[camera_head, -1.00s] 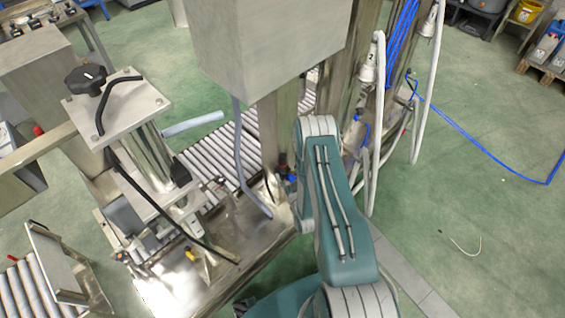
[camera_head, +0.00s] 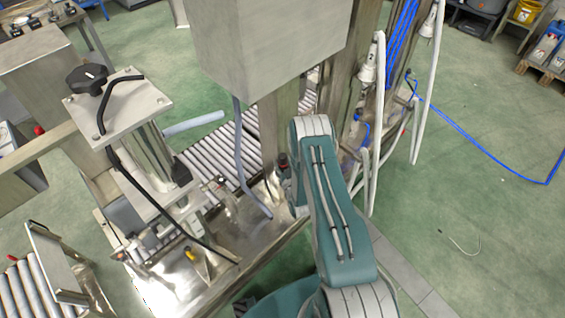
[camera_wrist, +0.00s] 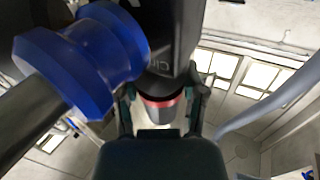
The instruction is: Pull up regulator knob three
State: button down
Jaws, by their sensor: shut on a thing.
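In the wrist view a dark cylindrical knob with a red ring (camera_wrist: 162,102) sits between the fingers of my gripper (camera_wrist: 163,93). The fingers are shut on it from both sides. It lies in line with a black body with pale lettering (camera_wrist: 175,45). I cannot read a number on it, so I cannot tell whether it is knob three. In the head view my teal arm reaches to the regulator area, where a small dark part (camera_head: 283,160) shows beside my wrist. The arm hides my gripper there.
In the wrist view a blue ribbed fitting (camera_wrist: 80,62) on a dark rod stands close at the left. A grey hose (camera_wrist: 270,105) curves at the right. In the head view a metal box (camera_head: 270,45) and white hoses (camera_head: 378,120) stand near my arm.

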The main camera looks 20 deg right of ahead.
jog(key=shift+w+r, duration=0.1)
jog(key=shift+r, duration=0.55)
jog(key=shift+c, duration=0.8)
grip_release()
jog(key=shift+s+f, duration=0.1)
jog(key=shift+s, duration=0.2)
jog(key=s+a, duration=0.1)
jog(key=s, duration=1)
jog(key=shift+s, duration=0.2)
